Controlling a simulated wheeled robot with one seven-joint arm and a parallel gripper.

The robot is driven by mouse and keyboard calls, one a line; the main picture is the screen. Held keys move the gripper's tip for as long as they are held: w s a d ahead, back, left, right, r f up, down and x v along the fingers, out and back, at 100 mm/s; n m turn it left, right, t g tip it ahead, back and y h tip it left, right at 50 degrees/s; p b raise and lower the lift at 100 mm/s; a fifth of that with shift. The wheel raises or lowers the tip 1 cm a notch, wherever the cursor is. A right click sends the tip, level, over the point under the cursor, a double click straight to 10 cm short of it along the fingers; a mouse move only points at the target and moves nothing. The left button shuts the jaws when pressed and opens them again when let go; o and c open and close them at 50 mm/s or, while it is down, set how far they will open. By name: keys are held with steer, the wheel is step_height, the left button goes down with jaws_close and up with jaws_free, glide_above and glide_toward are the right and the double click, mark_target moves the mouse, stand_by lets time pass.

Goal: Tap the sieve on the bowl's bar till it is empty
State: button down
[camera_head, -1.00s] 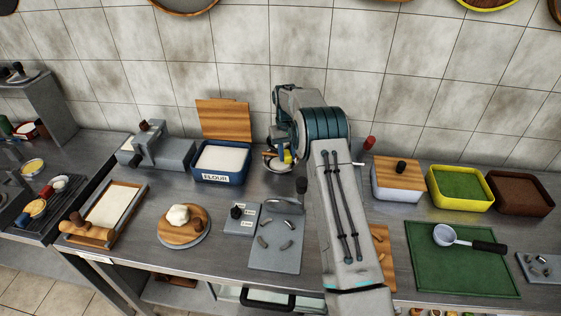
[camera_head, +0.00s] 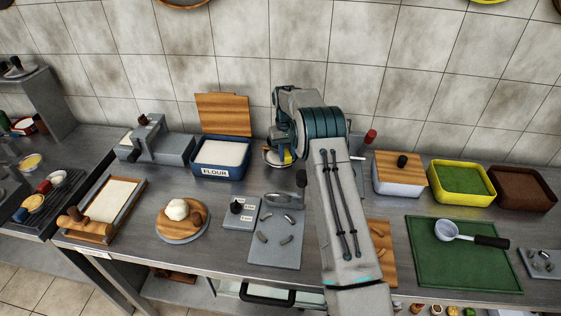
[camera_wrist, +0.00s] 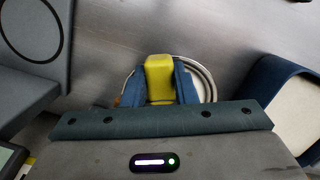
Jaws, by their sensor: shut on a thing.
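My gripper (camera_wrist: 159,88) is shut on a yellow block-shaped handle (camera_wrist: 159,76), which I take to be the sieve's. The blue fingers stand on both sides of it. A pale round rim (camera_wrist: 207,80) shows behind and beside the fingers in the wrist view; I cannot tell sieve from bowl there. In the head view a small round pale vessel (camera_head: 273,158) sits under my gripper, largely hidden by my arm, with a bit of the yellow handle (camera_head: 287,157) beside it. The bar, the sieve's mesh and anything in it are hidden.
The blue flour box (camera_head: 219,174) with its raised wooden lid (camera_head: 223,114) stands left of my gripper. A lidded white box (camera_head: 396,187), a yellow-rimmed box (camera_head: 462,198) and a red-handled thing (camera_head: 370,136) are on the right. The tiled wall is close behind.

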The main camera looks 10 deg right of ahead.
steer(key=shift+r, duration=0.75)
steer(key=shift+r+p, duration=0.1)
steer(key=shift+p, duration=0.3)
steer(key=shift+r+p, duration=0.7)
steer(key=shift+r, duration=0.05)
steer(key=shift+r+p, duration=1.1)
steer(key=shift+r, duration=0.85)
